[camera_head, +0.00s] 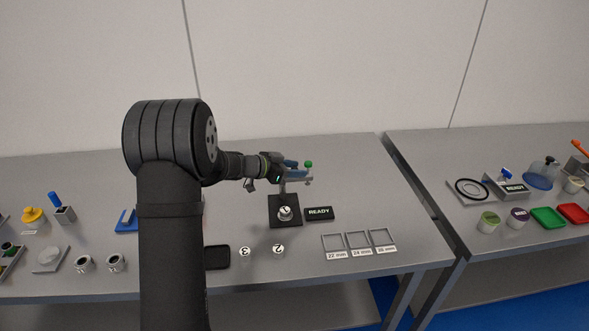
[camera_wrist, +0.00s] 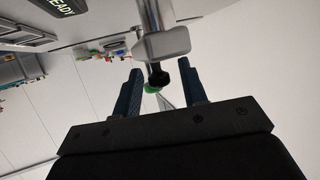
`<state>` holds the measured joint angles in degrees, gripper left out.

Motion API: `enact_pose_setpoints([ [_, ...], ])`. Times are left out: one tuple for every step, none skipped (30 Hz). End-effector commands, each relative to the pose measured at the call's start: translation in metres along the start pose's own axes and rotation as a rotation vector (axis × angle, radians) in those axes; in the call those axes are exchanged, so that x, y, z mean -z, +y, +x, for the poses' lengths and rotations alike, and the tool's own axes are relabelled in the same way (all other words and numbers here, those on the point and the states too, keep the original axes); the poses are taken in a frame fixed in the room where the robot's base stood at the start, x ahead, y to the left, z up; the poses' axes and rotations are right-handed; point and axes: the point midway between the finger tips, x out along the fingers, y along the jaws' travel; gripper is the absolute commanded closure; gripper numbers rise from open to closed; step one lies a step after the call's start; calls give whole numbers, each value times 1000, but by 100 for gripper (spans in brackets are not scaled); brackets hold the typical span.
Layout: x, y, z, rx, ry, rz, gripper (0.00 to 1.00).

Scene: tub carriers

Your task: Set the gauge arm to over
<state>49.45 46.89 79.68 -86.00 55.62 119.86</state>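The gauge stands on a dark square base (camera_head: 276,217) on the table, with a tub marked 1 (camera_head: 285,212) on it. A green ball (camera_head: 308,164) shows at its upper right, beside my gripper (camera_head: 291,165). In the wrist view my gripper (camera_wrist: 161,68) is open, with two blue fingers apart. A grey metal block (camera_wrist: 162,44) of the gauge and a black knob (camera_wrist: 158,77) below it lie in line with the gap between the fingers. The green ball (camera_wrist: 152,89) shows partly behind the knob. I cannot tell whether either finger touches the gauge.
A READY display (camera_head: 319,213) stands right of the base. Tubs marked 3 (camera_head: 245,251) and 2 (camera_head: 279,249) stand in front. Three marked frames, the first 22 mm (camera_head: 336,243), lie to the right. A black tray (camera_head: 217,257) lies left. The table's right end is clear.

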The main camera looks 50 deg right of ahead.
Motion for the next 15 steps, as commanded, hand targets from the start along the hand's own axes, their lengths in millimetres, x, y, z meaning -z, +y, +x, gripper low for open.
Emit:
enact_pose_setpoints([
  [0,0,1,0,0,0,61],
  [0,0,2,0,0,0,61],
  [0,0,2,0,0,0,61],
  [0,0,2,0,0,0,61],
  [0,0,2,0,0,0,61],
  [0,0,2,0,0,0,61],
  [0,0,2,0,0,0,61],
  [0,0,2,0,0,0,61],
  [0,0,2,0,0,0,67],
  [0,0,2,0,0,0,73],
  [0,0,2,0,0,0,79],
  [0,0,2,0,0,0,87],
  [0,0,2,0,0,0,93],
  [0,0,1,0,0,0,98],
  [0,0,1,0,0,0,100],
])
